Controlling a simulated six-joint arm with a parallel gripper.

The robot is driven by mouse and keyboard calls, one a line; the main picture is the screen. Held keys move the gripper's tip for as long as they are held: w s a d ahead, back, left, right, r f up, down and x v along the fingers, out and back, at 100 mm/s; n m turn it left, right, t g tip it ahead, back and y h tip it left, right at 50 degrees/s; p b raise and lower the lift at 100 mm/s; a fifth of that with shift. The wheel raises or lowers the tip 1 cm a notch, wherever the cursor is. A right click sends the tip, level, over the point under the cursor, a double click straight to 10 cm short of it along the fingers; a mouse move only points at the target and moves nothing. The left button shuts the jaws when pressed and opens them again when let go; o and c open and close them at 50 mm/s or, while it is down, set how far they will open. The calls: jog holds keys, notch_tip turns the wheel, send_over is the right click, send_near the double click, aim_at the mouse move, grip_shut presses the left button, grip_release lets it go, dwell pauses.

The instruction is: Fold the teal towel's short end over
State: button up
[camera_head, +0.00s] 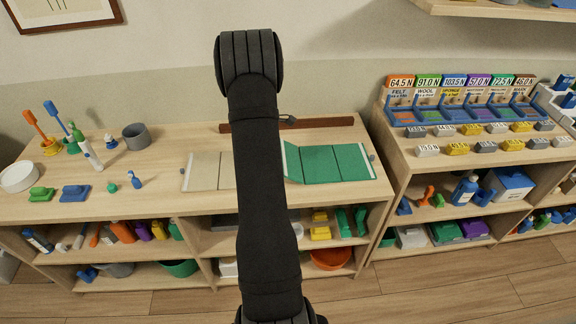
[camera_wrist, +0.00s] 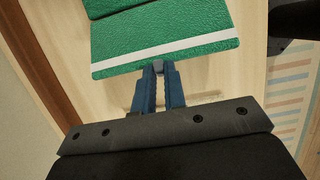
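The teal towel (camera_head: 335,165) looks green and lies on the bench top right of my arm, in panels with pale end strips. Its left panel looks narrow and tilted up from the bench; my arm hides part of that side. In the wrist view the end panel of the towel (camera_wrist: 165,35) shows with a white strip near its edge. A small grey-blue tab (camera_wrist: 158,66) sticks out from that edge. My gripper (camera_wrist: 159,74) has its blue fingers close together, with the tab between the tips. The head view does not show the fingers clearly.
A beige panelled towel (camera_head: 208,171) lies left of my arm. A dark brown strip (camera_head: 325,124) runs along the back of the bench. Brushes, bottles and a grey cup (camera_head: 136,137) stand at the left. A shelf unit with labelled bins (camera_head: 455,115) stands at the right.

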jog(key=shift+d+r, duration=1.05)
jog(key=shift+r, duration=0.05)
jog(key=shift+d+r, duration=0.35)
jog(key=shift+d, duration=0.3)
jog(key=shift+d+r, duration=0.35)
jog(key=shift+d, duration=0.4)
jog(key=shift+d+r, duration=0.25)
jog(key=shift+d, duration=0.4)
jog(key=shift+d+r, duration=0.2)
jog(key=shift+d, duration=0.45)
